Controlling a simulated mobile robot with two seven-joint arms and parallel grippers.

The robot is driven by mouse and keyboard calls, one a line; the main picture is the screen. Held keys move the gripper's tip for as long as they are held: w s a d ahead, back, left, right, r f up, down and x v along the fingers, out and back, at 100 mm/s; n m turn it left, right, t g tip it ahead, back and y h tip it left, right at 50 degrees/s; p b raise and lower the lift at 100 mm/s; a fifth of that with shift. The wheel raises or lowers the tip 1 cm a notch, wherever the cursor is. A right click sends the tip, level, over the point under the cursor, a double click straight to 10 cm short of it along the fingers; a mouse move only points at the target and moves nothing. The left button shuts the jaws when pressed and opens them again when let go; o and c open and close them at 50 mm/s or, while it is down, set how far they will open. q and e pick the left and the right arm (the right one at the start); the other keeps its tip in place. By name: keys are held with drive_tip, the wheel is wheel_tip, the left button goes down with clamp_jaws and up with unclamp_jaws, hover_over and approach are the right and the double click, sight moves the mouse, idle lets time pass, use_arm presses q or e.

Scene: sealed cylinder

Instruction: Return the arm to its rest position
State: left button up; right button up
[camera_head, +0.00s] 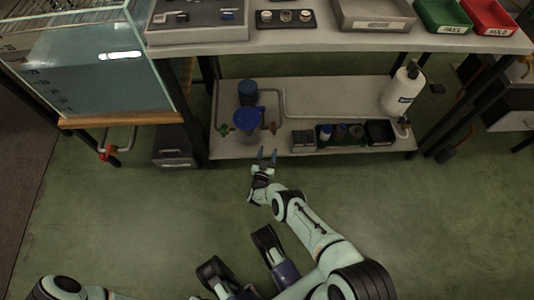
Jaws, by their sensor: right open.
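My right gripper (267,157) is open and empty. Its two fingers point away from me, in front of the lower shelf's near edge. My right arm (310,225) stretches from the lower right up to this gripper. My left arm shows only in part at the lower left, and its gripper cannot be made out. A clear cylinder with a blue top (246,124) stands on the lower shelf just beyond the right gripper, which looks apart from it.
The lower shelf (330,95) holds pipes, a white bottle (402,90) and small containers. The tabletop above carries a grey tray (375,14), a green bin (442,15) and a red bin (488,16). A glass tank (80,70) stands left. Green floor (130,215) is open.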

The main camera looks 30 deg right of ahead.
idle(0.4)
